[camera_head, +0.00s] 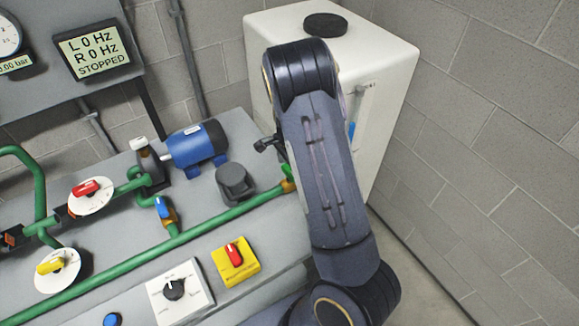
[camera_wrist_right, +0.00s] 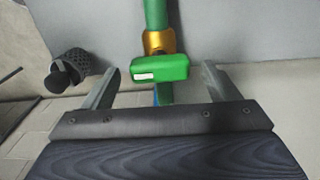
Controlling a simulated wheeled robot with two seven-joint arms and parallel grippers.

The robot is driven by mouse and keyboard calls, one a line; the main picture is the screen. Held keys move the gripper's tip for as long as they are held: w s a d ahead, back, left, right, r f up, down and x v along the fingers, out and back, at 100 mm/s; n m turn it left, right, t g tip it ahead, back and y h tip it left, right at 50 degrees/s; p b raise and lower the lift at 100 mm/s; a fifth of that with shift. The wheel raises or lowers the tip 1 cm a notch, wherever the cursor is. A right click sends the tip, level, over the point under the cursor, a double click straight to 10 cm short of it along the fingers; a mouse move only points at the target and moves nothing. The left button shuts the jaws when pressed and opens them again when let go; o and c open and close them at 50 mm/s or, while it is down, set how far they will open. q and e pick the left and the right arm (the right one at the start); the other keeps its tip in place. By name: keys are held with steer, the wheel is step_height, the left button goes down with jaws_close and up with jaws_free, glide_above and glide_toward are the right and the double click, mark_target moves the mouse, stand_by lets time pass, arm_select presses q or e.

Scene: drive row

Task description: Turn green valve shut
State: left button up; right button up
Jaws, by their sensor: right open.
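The green valve handle (camera_wrist_right: 160,68) shows in the right wrist view as a thick green bar with a white mark, over a brass body (camera_wrist_right: 158,42). It lies crosswise to the green pipe (camera_wrist_right: 156,13). My right gripper (camera_wrist_right: 158,72) is open, with one finger left and one right of the handle and gaps on both sides. In the head view a small part of the green valve (camera_head: 287,171) shows at the pipe's right end, beside my right arm. That arm hides most of the right gripper there. My left gripper is not in view.
On the grey bench stand a blue motor (camera_head: 196,146), a dark round fitting (camera_head: 236,182), a blue-handled valve (camera_head: 163,209), a red switch on a yellow box (camera_head: 235,260) and a dial box (camera_head: 177,291). A white tank (camera_head: 385,45) stands behind my right arm. The display (camera_head: 95,50) reads STOPPED.

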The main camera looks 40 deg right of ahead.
mark_target(289, 170)
step_height(289, 170, up, 7)
steer(key=shift+r, duration=0.2)
stand_by(0.4)
steer(key=shift+s+a+r, duration=0.1)
steer(key=shift+a+r, duration=0.05)
steer(key=s+a+r+n+t+y, duration=0.2)
steer(key=s+a+r+n, duration=0.4)
steer(key=s+a+n, duration=0.3)
steer(key=s+a+r+n+t+y, duration=0.1)
steer(key=s+a+r+n+t, duration=0.2)
steer(key=s+a+r+n, duration=0.4)
steer(key=s+a+n, duration=0.1)
steer(key=s, duration=0.5)
steer(key=shift+s+a+r+n+t+y, duration=0.15)
steer(key=shift+a+n+t+y, duration=0.15)
steer(key=shift+a+n+y, duration=0.1)
